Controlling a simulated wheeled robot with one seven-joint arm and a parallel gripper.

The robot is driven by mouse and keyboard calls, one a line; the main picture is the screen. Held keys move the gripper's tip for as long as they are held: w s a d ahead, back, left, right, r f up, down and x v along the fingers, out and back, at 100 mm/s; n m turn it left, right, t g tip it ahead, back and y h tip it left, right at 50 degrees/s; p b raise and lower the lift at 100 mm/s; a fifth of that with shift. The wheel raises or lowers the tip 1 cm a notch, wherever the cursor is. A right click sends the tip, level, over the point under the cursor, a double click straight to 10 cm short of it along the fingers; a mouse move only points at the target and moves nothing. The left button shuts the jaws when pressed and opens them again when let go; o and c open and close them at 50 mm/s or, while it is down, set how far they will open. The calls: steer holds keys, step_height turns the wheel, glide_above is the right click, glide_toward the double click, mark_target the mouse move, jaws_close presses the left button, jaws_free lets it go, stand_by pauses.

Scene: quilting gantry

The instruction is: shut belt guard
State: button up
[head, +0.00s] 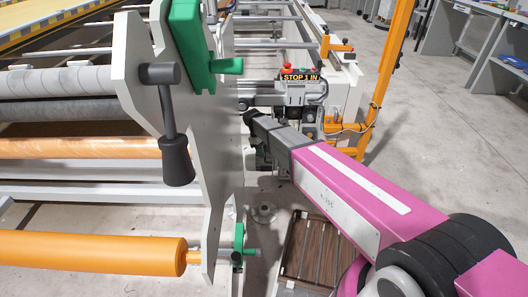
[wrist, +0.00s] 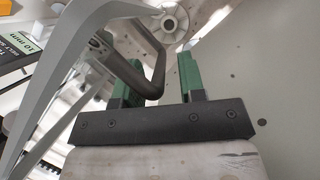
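In the wrist view my gripper (wrist: 162,78) has two green fingers standing well apart on a dark palm. A dark grey bent bar (wrist: 152,88), shaped like a handle, shows between the fingers, close to the left one. I cannot tell whether it touches. A pale grey angled piece (wrist: 62,60) lies left of the bar. It may be part of the belt guard, but I cannot tell which part is the guard or how far open it stands.
A green block (head: 187,45) and a dark-handled crank (head: 175,150) sit on the near end frame. An orange roller (head: 90,252) lies lower left. A STOP sign (head: 300,77) and an orange post (head: 388,70) stand beyond my arm.

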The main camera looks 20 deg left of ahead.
jaws_close()
steer(key=shift+d, duration=0.1)
steer(key=shift+d+n, duration=0.4)
steer(key=shift+d, duration=0.35)
steer(key=w+d+n+t, duration=0.2)
steer(key=w+d+n, duration=0.15)
steer(key=d, duration=0.35)
steer(key=w+d+n+t, duration=0.1)
steer(key=w+d+n, duration=0.2)
steer(key=d+n, duration=0.3)
steer(key=w+d+n+t+y, duration=0.1)
steer(key=w+d+n, duration=0.2)
steer(key=w, duration=0.5)
steer(key=w+d+n+t+y, duration=0.1)
steer(key=w+d+n+t, duration=0.1)
steer(key=w+n, duration=0.3)
steer(key=shift+w+d+y, duration=0.4)
steer(key=shift+w+d, duration=0.15)
steer(key=shift+w, duration=1.3)
